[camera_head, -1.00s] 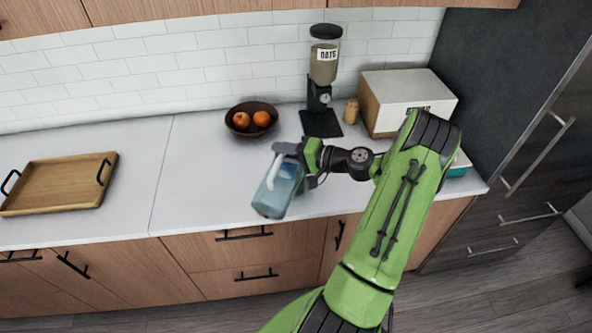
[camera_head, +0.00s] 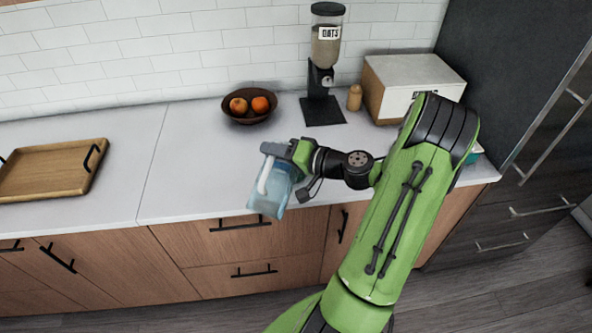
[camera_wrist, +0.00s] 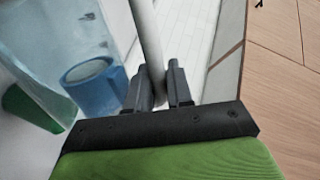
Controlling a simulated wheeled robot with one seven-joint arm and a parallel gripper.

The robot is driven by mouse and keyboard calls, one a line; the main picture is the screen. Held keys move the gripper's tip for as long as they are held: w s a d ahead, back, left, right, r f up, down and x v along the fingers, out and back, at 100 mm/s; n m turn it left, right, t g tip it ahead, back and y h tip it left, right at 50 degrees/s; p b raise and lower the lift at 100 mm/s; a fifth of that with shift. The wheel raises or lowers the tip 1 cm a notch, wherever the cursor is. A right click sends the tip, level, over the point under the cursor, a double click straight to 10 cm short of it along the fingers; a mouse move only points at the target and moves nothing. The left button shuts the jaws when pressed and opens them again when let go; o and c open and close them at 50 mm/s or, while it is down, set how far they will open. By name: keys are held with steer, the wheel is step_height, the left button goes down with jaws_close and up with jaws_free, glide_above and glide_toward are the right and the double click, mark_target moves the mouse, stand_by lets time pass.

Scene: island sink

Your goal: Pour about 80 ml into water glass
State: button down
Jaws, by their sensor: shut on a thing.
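A translucent blue pitcher (camera_head: 270,198) with a pale handle hangs near the counter's front edge. My gripper (camera_head: 292,152) is shut on the pitcher's handle from the right. In the wrist view the grey handle (camera_wrist: 148,40) passes between the fingertips (camera_wrist: 163,85). The pitcher body (camera_wrist: 75,25) fills the left of that view, with a blue cylindrical part (camera_wrist: 90,88) showing through it. The pitcher looks close to upright or slightly tilted; its water level is not clear. I cannot make out a water glass in any view.
The white counter (camera_head: 190,150) is clear left of the pitcher. A wooden tray (camera_head: 52,172) lies at far left. A fruit bowl (camera_head: 250,108), an oats dispenser (camera_head: 325,60), a small wooden shaker (camera_head: 354,98) and a box (camera_head: 410,85) stand along the back. Drawers lie below.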

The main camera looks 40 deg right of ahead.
mark_target(274, 178)
steer(key=shift+s+a+f+n+b, duration=0.1)
steer(key=shift+a+f+n+b, duration=0.1)
steer(key=shift+f+b, duration=0.4)
steer(key=shift+s+a+f+n+b, duration=0.1)
steer(key=shift+a+f+n+b, duration=0.1)
steer(key=shift+f+b, duration=0.35)
steer(key=shift+a+r, duration=0.1)
steer(key=shift+r, duration=0.3)
steer(key=shift+s+a+f+n+b, duration=0.1)
steer(key=shift+f+n+b, duration=0.1)
steer(key=shift+n+b, duration=0.3)
steer(key=shift+a+b, duration=0.15)
steer(key=shift+b, duration=0.3)
steer(key=shift+r, duration=0.15)
